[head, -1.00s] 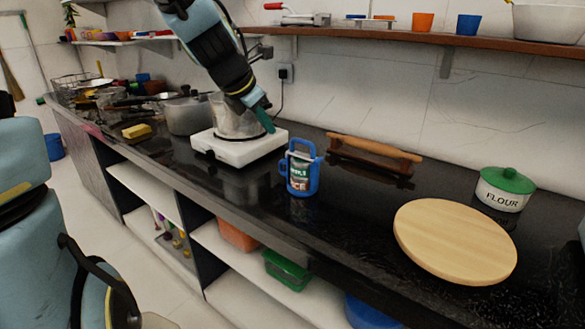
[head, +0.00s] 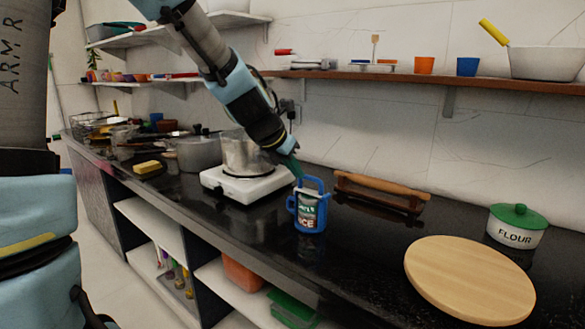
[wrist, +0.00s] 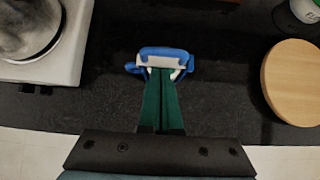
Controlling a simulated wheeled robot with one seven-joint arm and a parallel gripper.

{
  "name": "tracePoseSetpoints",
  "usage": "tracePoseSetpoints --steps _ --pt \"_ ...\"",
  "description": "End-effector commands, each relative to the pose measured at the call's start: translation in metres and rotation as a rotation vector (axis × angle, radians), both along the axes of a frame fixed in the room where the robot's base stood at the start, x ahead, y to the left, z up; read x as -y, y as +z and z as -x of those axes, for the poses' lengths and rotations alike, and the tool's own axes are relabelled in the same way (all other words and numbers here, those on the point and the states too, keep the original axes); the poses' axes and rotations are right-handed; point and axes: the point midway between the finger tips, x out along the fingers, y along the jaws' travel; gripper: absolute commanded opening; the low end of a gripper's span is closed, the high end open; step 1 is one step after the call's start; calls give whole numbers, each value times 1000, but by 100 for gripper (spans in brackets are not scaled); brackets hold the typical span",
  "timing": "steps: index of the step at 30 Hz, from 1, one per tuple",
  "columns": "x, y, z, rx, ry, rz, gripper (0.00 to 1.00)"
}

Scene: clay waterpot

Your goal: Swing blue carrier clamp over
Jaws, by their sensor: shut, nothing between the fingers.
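The blue carrier (head: 311,209) stands upright on the black counter, with a labelled can (head: 308,212) inside it. Its blue clamp (head: 312,183) forms a raised loop at the top. In the wrist view the carrier's blue top (wrist: 165,53) lies just beyond my fingertips. My gripper (head: 298,174) has green fingers, shut together and empty, at the upper left of the carrier by the clamp. In the wrist view my gripper (wrist: 160,75) overlaps the near edge of the carrier; I cannot tell whether it touches.
A white appliance with a clear vessel (head: 245,184) stands left of the carrier. A wooden rolling-pin rack (head: 380,195) is behind it to the right. A round wooden board (head: 470,280) and a flour pot (head: 516,228) are farther right. Bare counter lies between carrier and board.

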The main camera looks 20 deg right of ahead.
Motion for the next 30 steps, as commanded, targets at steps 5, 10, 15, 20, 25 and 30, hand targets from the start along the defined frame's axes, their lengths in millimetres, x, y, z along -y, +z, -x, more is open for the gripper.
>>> tracePoseSetpoints --steps 5,10,15,20,25,30 --pt "19 -27 -9 -1 -3 0 0" --pt "29 -40 -16 -1 -1 0 0" --pt "32 -44 -19 2 0 0 0" --pt "32 -44 -19 1 1 0 0" --pt "32 -44 -19 2 1 -1 0" --pt "33 -41 -20 17 -2 -9 0"
